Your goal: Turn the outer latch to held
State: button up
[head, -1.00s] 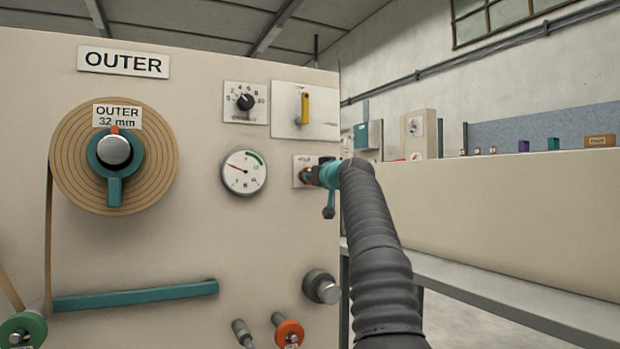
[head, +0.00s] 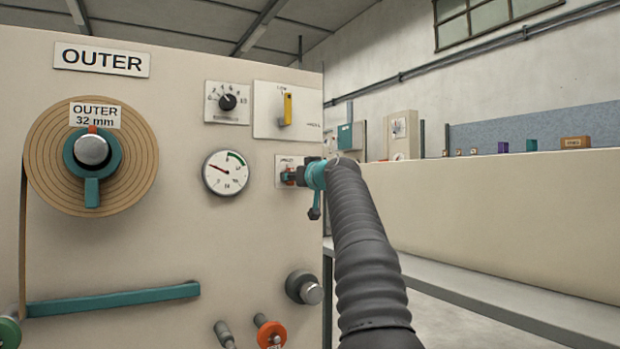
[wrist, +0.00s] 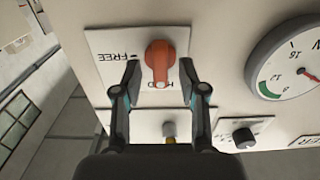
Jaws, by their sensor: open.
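The outer latch is an orange-red lever (wrist: 161,60) on a white plate (wrist: 105,45) in the wrist view, its narrow end pointing down in that picture. The word FREE reads at its left; the lettering behind its narrow end is partly covered. My gripper (wrist: 159,70) is open, with one dark finger on each side of the lever; I cannot tell whether either touches it. In the head view the latch (head: 288,176) is small and partly hidden by my gripper (head: 302,176), which reaches it from the right.
A yellow lever plate (head: 287,108), a dial knob (head: 228,102) and a round gauge (head: 226,173) sit close by on the panel. The OUTER spool (head: 45,155) is at left. A grey roller end (head: 305,287) juts out below.

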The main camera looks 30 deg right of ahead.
jog(key=s, duration=1)
jog(key=shift+s+d, duration=0.2)
jog(key=shift+s, duration=0.05)
